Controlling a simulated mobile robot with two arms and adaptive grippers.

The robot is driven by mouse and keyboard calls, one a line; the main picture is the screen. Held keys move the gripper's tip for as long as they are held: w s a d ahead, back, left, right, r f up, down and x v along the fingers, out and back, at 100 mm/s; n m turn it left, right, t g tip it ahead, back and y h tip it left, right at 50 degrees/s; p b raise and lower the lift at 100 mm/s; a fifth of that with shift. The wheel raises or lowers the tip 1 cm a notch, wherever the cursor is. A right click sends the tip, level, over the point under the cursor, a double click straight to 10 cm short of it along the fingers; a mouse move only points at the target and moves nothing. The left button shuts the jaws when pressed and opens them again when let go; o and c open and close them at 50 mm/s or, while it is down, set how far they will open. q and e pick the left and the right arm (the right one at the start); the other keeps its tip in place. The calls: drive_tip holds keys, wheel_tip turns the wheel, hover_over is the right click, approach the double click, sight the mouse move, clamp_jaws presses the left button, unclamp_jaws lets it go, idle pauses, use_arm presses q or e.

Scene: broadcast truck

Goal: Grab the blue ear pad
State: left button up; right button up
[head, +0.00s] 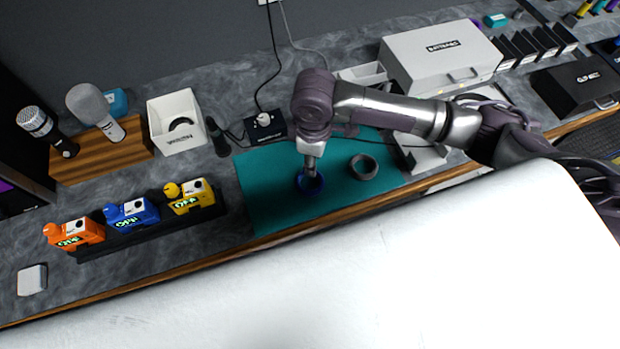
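The blue ear pad (317,189) is a dark blue ring lying on the teal mat (262,205), left of a grey ear pad (363,177). My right arm reaches in from the right, and my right gripper (309,172) points down at the blue ear pad, with its tip over the ring's far part. The gripper hides part of the ring. I cannot tell whether the fingers are open or shut, or whether they touch the pad. My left gripper is not in view.
A white bin (176,134) and a small black box (266,130) with a cable stand behind the mat. Orange, blue and yellow units (128,213) sit in a black rack at left. Microphones (95,108) stand on a wooden block. A white case (440,60) is at back right.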

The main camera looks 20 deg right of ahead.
wheel_tip(320, 180, down, 4)
drive_tip(key=shift+w+a+f+p, duration=0.1)
drive_tip(key=shift+a+p, duration=0.05)
drive_tip(key=shift+p, duration=0.25)
clamp_jaws()
